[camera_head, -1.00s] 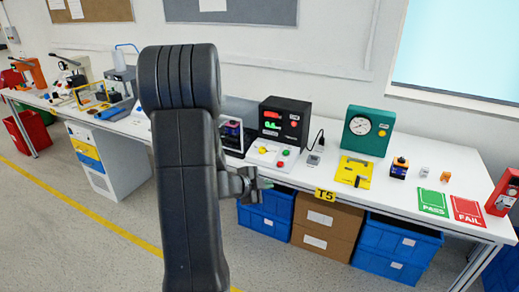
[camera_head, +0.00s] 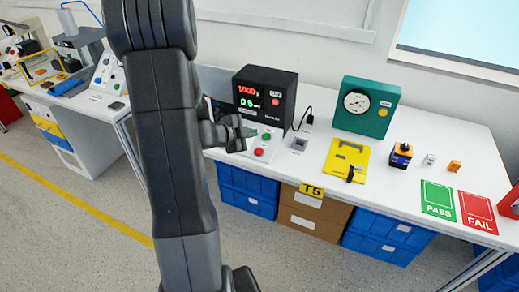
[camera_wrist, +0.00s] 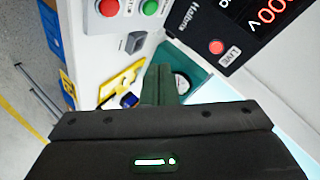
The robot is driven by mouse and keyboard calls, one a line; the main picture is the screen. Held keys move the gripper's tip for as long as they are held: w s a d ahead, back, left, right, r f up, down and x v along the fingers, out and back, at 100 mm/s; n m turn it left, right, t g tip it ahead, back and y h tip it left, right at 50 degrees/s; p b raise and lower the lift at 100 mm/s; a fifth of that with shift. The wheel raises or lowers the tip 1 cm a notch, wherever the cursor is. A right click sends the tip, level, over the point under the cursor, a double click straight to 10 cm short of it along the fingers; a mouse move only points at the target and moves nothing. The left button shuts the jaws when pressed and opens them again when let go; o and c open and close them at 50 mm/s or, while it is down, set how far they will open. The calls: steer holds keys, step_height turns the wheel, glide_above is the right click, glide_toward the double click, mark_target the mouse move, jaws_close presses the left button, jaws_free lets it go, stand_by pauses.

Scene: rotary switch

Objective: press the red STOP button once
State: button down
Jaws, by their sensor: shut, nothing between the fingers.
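The red button (camera_head: 259,152) sits on a sloped white panel (camera_head: 274,151) in front of a black instrument, with a green button (camera_head: 266,137) just behind it. In the wrist view the red button (camera_wrist: 108,8) is at the top edge, partly cut off, left of the green button (camera_wrist: 150,7). Its lettering is too small to read. My gripper (camera_head: 240,138) is shut and empty, and in the head view it appears just left of the buttons, covering part of the panel. In the wrist view its fingertips (camera_wrist: 160,82) appear below the buttons, apart from them.
The black instrument (camera_head: 265,95) with red and green digits stands behind the panel. A small grey device (camera_head: 299,145), a yellow fixture (camera_head: 346,160) and a green gauge box (camera_head: 365,106) stand to the right. Green PASS (camera_head: 437,199) and red FAIL (camera_head: 478,209) mats lie farther right.

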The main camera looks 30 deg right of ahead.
mark_target(261, 149)
steer(key=shift+f, duration=0.1)
steer(key=f+b, duration=0.2)
steer(key=w+d+f+b, duration=0.1)
steer(key=f+b, duration=0.1)
steer(key=f, duration=0.1)
steer(key=d+f+b, duration=0.1)
steer(key=f+b, duration=0.1)
steer(key=shift+w+f+b, duration=0.3)
steer(key=shift+w+b, duration=0.05)
steer(key=shift+w+f, duration=0.1)
steer(key=shift+f, duration=0.25)
stand_by(1.7)
steer(key=shift+w+d+f, duration=0.1)
steer(key=shift+d+f, duration=0.05)
steer(key=shift+f, duration=0.2)
steer(key=shift+d+f+b, duration=0.1)
steer(key=shift+f+b, duration=0.35)
steer(key=shift+b, duration=0.05)
stand_by(0.5)
steer(key=shift+r, duration=0.1)
steer(key=shift+a+r+p, duration=0.2)
steer(key=shift+r+p, duration=0.55)
steer(key=shift+p, duration=0.05)
